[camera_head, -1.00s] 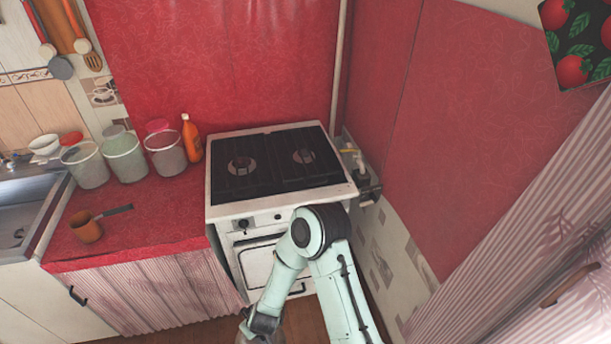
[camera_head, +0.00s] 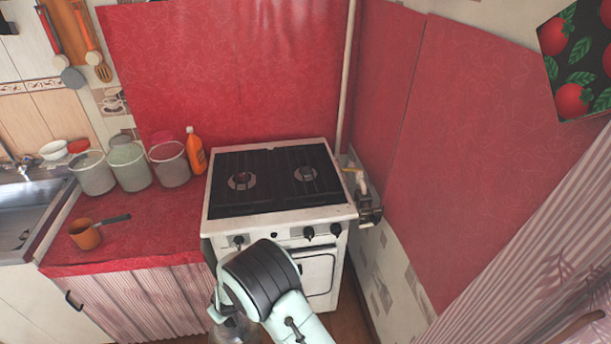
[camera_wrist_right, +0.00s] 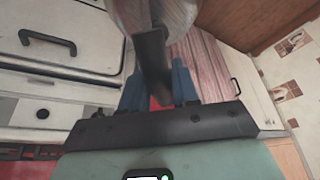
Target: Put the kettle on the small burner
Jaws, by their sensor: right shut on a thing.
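The stove (camera_head: 280,213) is white with a black top. Its left burner (camera_head: 241,180) and right burner (camera_head: 305,174) are both bare; I cannot tell surely which is the small one. My right gripper (camera_wrist_right: 157,88) is shut on the dark handle of the kettle (camera_wrist_right: 155,12), with a blue finger on each side. In the head view the greyish kettle (camera_head: 232,331) is only partly seen at the bottom edge, in front of the stove and below its top. My arm hides part of the stove front. My left gripper is not in view.
On the red counter (camera_head: 150,226) left of the stove stand several canisters (camera_head: 130,166), an orange bottle (camera_head: 195,151) and a brown pot (camera_head: 85,235). Pipes and a valve (camera_head: 367,200) sit close to the stove's right side, by the wall.

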